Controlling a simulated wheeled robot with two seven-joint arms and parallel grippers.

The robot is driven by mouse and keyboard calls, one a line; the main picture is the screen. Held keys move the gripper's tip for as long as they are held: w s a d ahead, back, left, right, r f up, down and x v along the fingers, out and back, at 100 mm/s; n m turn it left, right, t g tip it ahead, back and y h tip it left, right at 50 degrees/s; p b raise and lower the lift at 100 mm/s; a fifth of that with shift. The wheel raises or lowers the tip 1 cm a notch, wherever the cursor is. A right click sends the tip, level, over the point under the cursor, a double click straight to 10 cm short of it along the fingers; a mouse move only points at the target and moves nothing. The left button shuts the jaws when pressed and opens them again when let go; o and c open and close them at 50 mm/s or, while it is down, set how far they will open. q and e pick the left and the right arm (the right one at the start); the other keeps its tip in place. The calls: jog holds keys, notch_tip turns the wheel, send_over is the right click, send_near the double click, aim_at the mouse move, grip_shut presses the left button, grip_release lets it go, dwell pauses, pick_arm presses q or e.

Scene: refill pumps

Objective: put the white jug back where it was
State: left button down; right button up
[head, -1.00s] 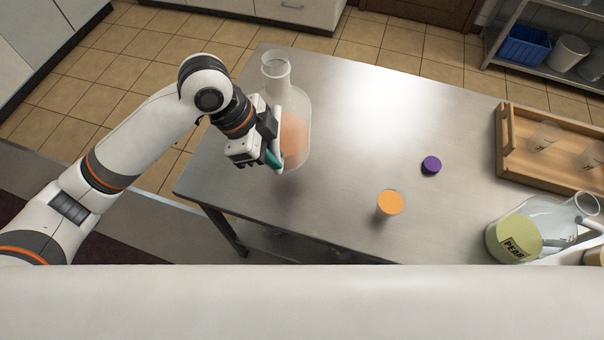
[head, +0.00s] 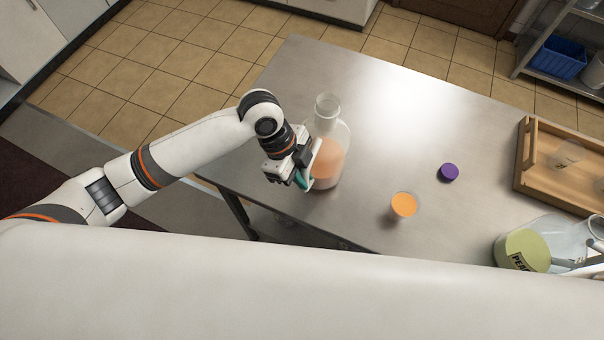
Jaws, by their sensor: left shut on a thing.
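The white jug (head: 339,137) is a translucent, whitish jug with a narrow neck and peach-orange liquid inside. It is at the left part of the metal table, near the front edge. My left gripper (head: 304,174) is at the jug's left side, shut on its handle. The jug looks close to upright; I cannot tell whether its base touches the table. My right gripper is not in view.
On the metal table (head: 390,120) stand an orange-topped cup (head: 403,206) and a purple cap (head: 449,172). A wooden tray (head: 530,165) with clear cups is at the right. The table's middle back is clear.

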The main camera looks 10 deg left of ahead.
pick_arm(q)
jog(key=shift+w+f, duration=0.1)
jog(key=shift+f, duration=0.55)
jog(key=c, duration=1.4)
grip_release()
jog(key=shift+f, duration=0.1)
jog(key=shift+o, duration=0.2)
jog(key=b+v, duration=0.1)
jog(key=v, duration=1.1)
jog(key=shift+b, duration=0.35)
